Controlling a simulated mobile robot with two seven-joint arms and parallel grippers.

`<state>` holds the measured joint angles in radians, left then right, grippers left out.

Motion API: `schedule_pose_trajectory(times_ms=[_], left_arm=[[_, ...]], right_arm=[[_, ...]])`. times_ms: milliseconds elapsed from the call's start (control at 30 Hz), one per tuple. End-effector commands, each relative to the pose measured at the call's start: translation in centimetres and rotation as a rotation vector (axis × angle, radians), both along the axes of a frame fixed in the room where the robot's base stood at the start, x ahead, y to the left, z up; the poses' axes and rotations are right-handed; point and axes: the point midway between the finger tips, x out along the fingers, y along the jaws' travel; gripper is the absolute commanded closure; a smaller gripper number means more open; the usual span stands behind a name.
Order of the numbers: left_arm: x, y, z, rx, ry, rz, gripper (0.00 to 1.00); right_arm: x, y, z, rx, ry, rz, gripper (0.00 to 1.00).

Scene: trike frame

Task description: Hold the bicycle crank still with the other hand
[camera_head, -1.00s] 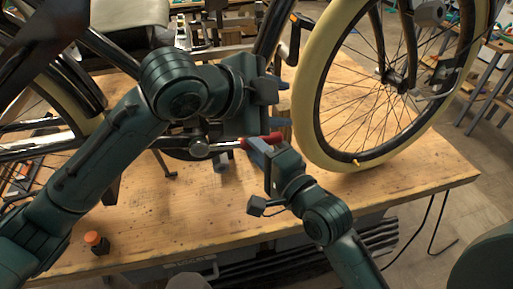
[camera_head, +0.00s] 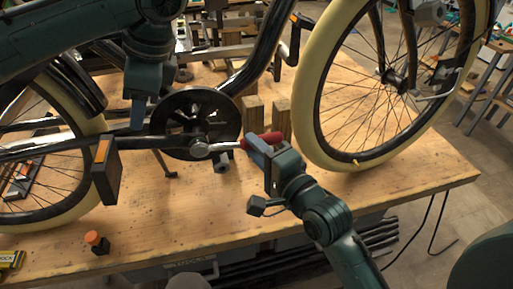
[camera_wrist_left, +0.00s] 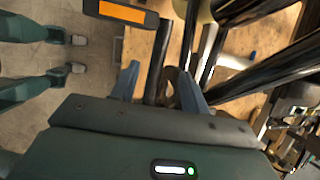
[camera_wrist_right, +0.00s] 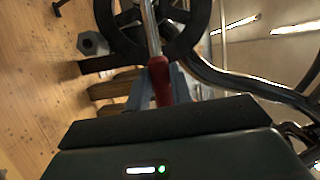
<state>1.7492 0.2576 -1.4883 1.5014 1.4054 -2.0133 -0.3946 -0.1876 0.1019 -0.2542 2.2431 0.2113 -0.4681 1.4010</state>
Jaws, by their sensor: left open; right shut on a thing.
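The black crank arm (camera_head: 152,143) runs left from the chainring (camera_head: 226,124) to a pedal (camera_head: 105,172) with an orange reflector. My left gripper (camera_head: 138,112) is above the crank arm, fingers pointing down. In the left wrist view the open fingers (camera_wrist_left: 157,84) have a dark bar, seemingly the crank arm (camera_wrist_left: 157,62), lying in line with the gap between them. I cannot tell whether it touches them. The pedal (camera_wrist_left: 122,12) is beyond. My right gripper (camera_head: 268,150) is shut on the red handle (camera_head: 262,140) of a wrench whose head sits at the crank's centre.
The bicycle frame stands over a wooden workbench (camera_head: 400,195), with wooden blocks (camera_head: 253,108) behind the wrench. A cream-tyred wheel (camera_head: 305,110) is at the right. The bench front is mostly clear.

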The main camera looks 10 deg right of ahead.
Motion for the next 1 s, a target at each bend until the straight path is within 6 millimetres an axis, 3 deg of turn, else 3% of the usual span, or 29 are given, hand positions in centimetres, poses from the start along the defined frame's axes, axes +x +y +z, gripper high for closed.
schedule_pose_trajectory(times_ms=[600,1000], left_arm=[[1.6,3.3,-8.0,-0.002,-0.001,-0.001,0.54],[2.1,4.1,-10.1,-0.004,-0.002,-0.002,0.54]], right_arm=[[0.0,0.0,0.1,0.001,-0.003,0.000,1.00],[0.0,0.0,0.1,0.001,-0.003,0.000,1.00]])
